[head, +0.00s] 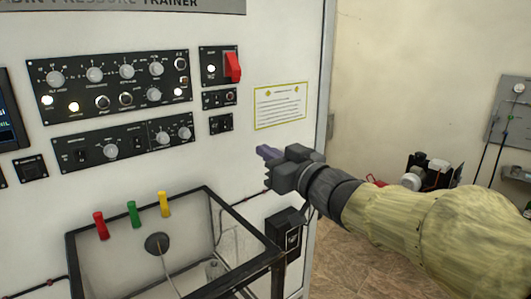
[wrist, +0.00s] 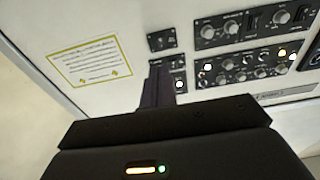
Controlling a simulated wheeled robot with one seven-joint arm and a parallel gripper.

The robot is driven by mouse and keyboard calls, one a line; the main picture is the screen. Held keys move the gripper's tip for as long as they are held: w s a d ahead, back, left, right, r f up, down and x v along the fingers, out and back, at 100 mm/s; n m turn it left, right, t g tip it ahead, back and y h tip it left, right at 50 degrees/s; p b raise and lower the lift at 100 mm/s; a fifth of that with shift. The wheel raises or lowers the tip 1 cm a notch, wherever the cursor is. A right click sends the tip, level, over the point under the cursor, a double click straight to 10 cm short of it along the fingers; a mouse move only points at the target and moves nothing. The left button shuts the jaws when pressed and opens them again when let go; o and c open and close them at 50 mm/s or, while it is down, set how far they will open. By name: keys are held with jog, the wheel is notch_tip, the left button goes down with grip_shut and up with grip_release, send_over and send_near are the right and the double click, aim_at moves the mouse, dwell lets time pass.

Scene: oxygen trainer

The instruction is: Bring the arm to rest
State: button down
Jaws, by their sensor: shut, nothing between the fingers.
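My arm reaches in from the right in the head view, in a yellowish sleeve. My gripper (head: 264,153) is shut and empty, its purple fingers pointing left at the trainer's white panel (head: 215,165). It hangs in front of the panel, below the framed notice and right of the clear box. In the wrist view my gripper (wrist: 158,75) shows its fingers together, with the panel behind them. Whether the fingertips touch the panel cannot be told, though they look apart from it.
A clear box (head: 235,221) with a black frame juts out below the fingers, to the left. Above are control modules (head: 110,92), a red switch (head: 233,67) and a notice (head: 281,105). A black box (head: 285,233) sits below my gripper. Equipment (head: 415,172) stands behind my arm.

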jog(key=shift+d, duration=0.1)
jog(key=d+f+m+g+h, duration=0.25)
jog(key=d+f+h, duration=0.2)
jog(key=f, duration=0.45)
jog(key=d+f+m+g+h, duration=0.1)
jog(key=d+f+m+h, duration=0.3)
jog(key=f, duration=0.5)
jog(key=s+d+f+g+h, duration=0.1)
jog(key=s+f+g+h, duration=0.1)
jog(key=s+f+g, duration=0.7)
jog(key=s+f, duration=0.7)
jog(key=s, duration=0.1)
jog(key=shift+d+f, duration=0.35)
jog(key=shift+f, duration=0.05)
jog(key=shift+m, duration=0.25)
